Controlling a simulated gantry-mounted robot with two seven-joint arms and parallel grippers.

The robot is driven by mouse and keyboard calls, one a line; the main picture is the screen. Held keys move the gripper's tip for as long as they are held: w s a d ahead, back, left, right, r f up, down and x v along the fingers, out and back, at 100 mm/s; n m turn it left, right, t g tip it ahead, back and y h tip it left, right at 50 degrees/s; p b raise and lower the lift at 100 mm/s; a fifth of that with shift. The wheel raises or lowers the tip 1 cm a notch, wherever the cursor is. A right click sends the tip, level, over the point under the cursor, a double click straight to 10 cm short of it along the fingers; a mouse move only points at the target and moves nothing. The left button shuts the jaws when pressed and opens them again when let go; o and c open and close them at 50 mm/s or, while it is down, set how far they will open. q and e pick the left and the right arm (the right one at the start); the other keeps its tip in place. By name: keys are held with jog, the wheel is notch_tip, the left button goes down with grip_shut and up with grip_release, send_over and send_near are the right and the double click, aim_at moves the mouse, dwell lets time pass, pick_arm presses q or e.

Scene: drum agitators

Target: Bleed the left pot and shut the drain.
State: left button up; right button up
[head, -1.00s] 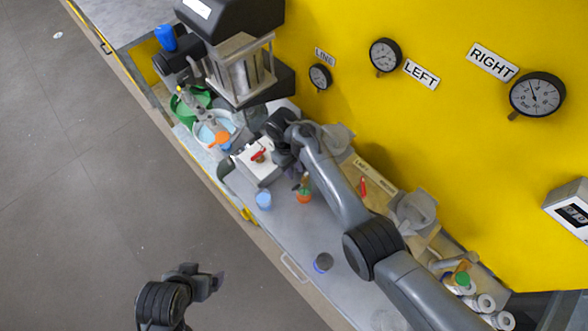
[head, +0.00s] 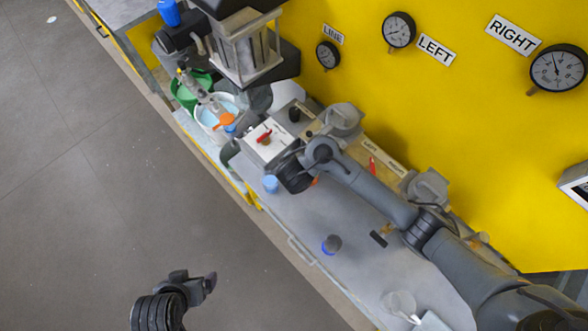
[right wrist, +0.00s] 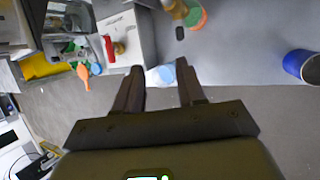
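The left gauge (head: 398,30) hangs on the yellow wall beside a LEFT sign (head: 436,50). Two grey pot-like housings, one at left (head: 342,118) and one at right (head: 428,187), stand behind a strip marked LEFT and RIGHT. A red lever (head: 372,166) is between them. A white box with a red-handled valve (head: 264,138) sits on the bench; the red handle also shows in the right wrist view (right wrist: 109,48). My right gripper (right wrist: 160,68) is open, with a light-blue cup (right wrist: 164,75) seen between its fingertips. My left gripper (head: 208,283) is over the floor; its fingers are unclear.
A green tub (head: 188,92) and a white tub of bluish liquid (head: 208,112) stand at the bench's left end. A blue-rimmed container (head: 331,244) stands on the grey bench. My right arm hides part of the bench. The bench front is mostly clear.

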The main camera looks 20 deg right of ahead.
jog(key=shift+h, duration=0.3)
jog(key=d+f+b, duration=0.1)
jog(key=f+b, duration=0.1)
jog(key=f, duration=0.1)
jog(key=w+d+f+b, duration=0.1)
jog(key=f+b, duration=0.1)
jog(key=f, duration=0.2)
jog(key=w+d+f+b, duration=0.1)
jog(key=d+f+b, duration=0.1)
jog(key=f+b, duration=0.1)
jog(key=shift+w+f, duration=0.15)
jog(key=shift+b+x, duration=0.35)
jog(key=shift+x, duration=0.6)
